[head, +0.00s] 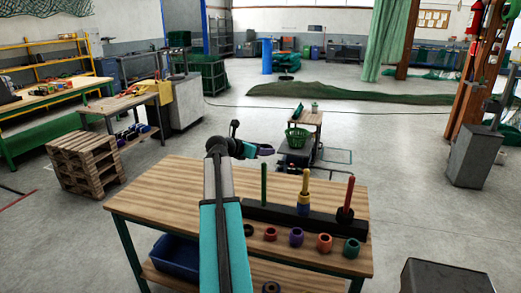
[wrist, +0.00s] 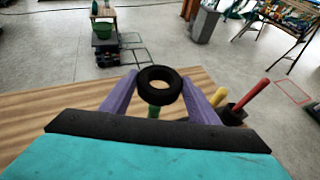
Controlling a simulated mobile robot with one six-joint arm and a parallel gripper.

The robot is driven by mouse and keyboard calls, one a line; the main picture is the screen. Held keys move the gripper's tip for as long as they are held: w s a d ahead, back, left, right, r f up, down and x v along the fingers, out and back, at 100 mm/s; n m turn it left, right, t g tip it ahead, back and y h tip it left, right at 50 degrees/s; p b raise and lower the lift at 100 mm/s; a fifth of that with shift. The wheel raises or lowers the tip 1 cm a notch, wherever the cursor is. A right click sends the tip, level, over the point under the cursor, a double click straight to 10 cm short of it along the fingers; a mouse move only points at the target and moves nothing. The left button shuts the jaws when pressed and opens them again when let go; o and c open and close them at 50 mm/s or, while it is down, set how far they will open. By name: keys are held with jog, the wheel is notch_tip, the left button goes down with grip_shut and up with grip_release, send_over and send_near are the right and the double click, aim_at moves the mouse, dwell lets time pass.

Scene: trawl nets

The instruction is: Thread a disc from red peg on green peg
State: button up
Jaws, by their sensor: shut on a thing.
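My gripper (head: 262,150) is shut on a black disc (wrist: 160,85), with one purple finger on each side of it in the wrist view. In the head view the disc (head: 267,151) is just above the top of the green peg (head: 264,184). In the wrist view the green peg (wrist: 153,111) shows below the disc, and its tip is hidden.
A yellow peg (head: 305,180) between them carries yellow and blue-purple rings. Several loose rings lie along the front of the wooden table (head: 160,197), including an orange one (head: 324,243) and a green one (head: 352,248). A blue bin (head: 175,257) sits on the lower shelf.

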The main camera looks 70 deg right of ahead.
notch_tip(320, 180, down, 6)
jog(key=b, duration=0.3)
jog(key=shift+b, duration=0.35)
dwell(0.5)
jog(key=shift+f, duration=0.15)
jog(key=o, duration=1.2)
jog(key=shift+a, duration=0.1)
jog(key=b+v, duration=0.2)
jog(key=v, duration=1.1)
jog(key=shift+a, duration=0.35)
